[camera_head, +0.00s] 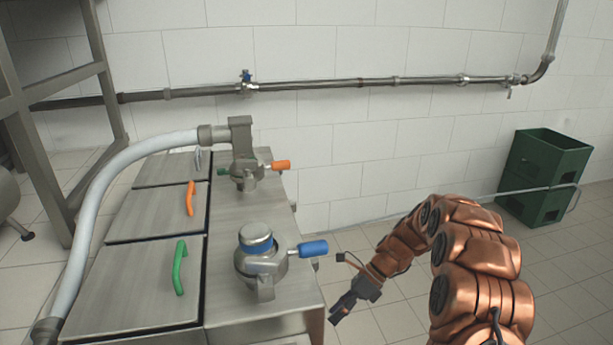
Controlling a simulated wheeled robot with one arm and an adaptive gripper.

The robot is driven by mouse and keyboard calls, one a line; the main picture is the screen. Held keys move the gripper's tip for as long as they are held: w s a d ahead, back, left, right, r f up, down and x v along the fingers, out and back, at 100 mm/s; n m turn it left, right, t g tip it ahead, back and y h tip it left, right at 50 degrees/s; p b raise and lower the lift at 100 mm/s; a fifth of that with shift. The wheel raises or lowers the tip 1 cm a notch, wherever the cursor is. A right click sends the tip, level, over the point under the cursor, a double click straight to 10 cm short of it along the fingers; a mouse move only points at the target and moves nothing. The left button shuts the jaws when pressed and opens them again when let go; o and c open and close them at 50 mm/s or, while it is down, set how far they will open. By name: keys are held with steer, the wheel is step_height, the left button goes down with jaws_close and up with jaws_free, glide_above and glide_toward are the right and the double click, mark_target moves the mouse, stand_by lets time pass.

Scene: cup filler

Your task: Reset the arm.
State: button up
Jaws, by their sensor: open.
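My gripper (341,306) is at the end of my copper-coloured arm, low and right of the steel machine's edge. It hangs over the tiled floor, apart from the machine, with nothing seen in it. Its black fingers are small in the picture. My arm arches up from the lower right and bends down to the left toward the gripper. The steel cup filler (233,211) stands at left centre. A cup-like metal piece (256,238) with a blue band sits on its near fitting, beside a blue handle (313,248).
The machine has lids with green (180,267) and orange (190,198) handles, an orange-tipped valve (281,165) and a thick grey hose (97,205). Green crates (544,165) stand at the right by the wall. A pipe (330,85) runs along the tiled wall. Floor between machine and crates is mostly clear.

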steer(key=s+d+r+n+h+p, duration=0.1)
steer(key=s+r+n+p, duration=0.4)
steer(key=r, duration=0.4)
steer(key=s+r+n+h+p, duration=0.25)
steer(key=s+r, duration=0.35)
steer(key=r, duration=0.3)
steer(key=s+d+r+n+h+p, duration=0.1)
steer(key=s+r+n+p, duration=0.4)
steer(key=r, duration=0.4)
steer(key=s+d+r+n+h+p, duration=0.1)
steer(key=s+d+r+n+p, duration=0.1)
steer(key=s, duration=0.4)
steer(key=s+d+r+n+t+h+p, duration=0.1)
steer(key=s+d+r+n+h+p, duration=0.1)
steer(key=s+r, duration=0.5)
steer(key=s+d+r+n+t+h+p, duration=0.1)
steer(key=s+d+r+n+p, duration=0.3)
steer(key=s+r+n+p, duration=0.1)
steer(key=shift+s, duration=0.65)
